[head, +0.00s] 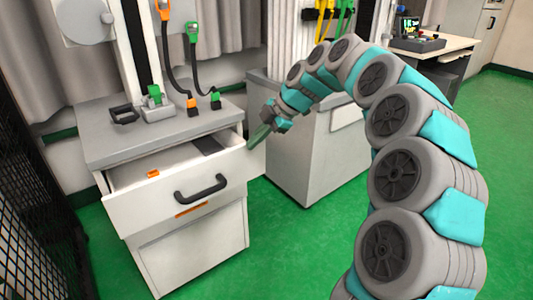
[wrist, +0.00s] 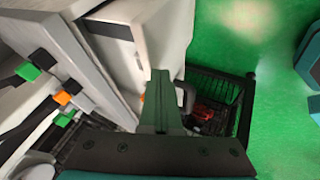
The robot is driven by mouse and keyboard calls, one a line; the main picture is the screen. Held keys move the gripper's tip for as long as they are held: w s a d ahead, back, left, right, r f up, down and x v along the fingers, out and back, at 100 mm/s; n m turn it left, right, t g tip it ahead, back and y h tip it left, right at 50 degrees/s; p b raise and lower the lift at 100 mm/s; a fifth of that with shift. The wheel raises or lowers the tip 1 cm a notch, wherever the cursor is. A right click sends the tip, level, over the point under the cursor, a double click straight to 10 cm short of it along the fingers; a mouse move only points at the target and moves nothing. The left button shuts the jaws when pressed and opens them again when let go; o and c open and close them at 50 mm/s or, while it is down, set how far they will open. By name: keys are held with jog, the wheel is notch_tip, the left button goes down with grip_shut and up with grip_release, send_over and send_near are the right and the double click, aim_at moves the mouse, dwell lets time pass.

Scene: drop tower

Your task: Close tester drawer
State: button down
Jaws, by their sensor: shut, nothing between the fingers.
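The tester drawer (head: 175,190) is a white drawer under the grey worktop of the tester cabinet. It stands pulled out, with its inside showing. Its front carries a dark curved handle (head: 201,188). An orange item (head: 153,174) and a dark flat item (head: 207,145) are inside. My gripper (head: 259,135) is beside the drawer's right side, near the front right corner; whether it touches cannot be told. In the wrist view my gripper's green fingers (wrist: 161,88) are together with nothing between them. They cover part of the handle (wrist: 187,94) from that camera.
The worktop (head: 150,130) holds a black bracket and green and orange connectors on cables. A second grey cabinet (head: 315,150) stands to the right, behind my arm. A black mesh fence (head: 30,200) is at the left. Green floor is open in front of the cabinets.

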jog(key=w+a, duration=0.4)
jog(key=w, duration=0.2)
jog(key=shift+w+a+b, duration=0.25)
jog(key=shift+w+b, duration=0.05)
jog(key=shift+w, duration=0.1)
